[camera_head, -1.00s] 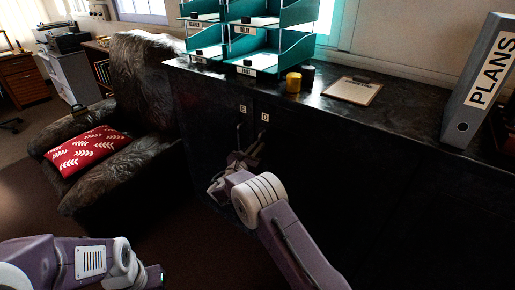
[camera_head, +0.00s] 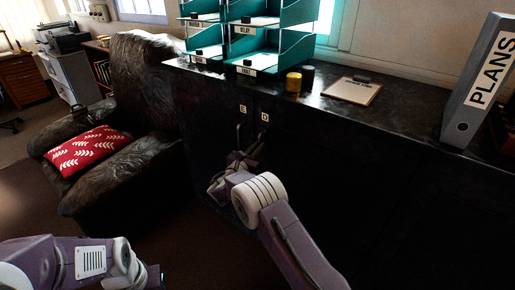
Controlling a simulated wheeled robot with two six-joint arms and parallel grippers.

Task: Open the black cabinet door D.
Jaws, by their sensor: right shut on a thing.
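The black cabinet door D (camera_head: 300,165) carries a small white D label (camera_head: 265,117) near its upper left edge. Its dark upright handle (camera_head: 263,134) is just below the label. The door looks flush with the cabinet front, though the dark surface makes a small gap hard to tell. My right gripper (camera_head: 256,150) is at the lower part of this handle and shut on it; the fingers are dark and partly hidden by the wrist. My left arm comes in at the lower left, and its gripper fingers do not show.
Door E (camera_head: 215,130), with its own handle, is directly left of door D. A dark leather armchair (camera_head: 145,90) with a red cushion (camera_head: 88,150) stands left of the cabinet.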

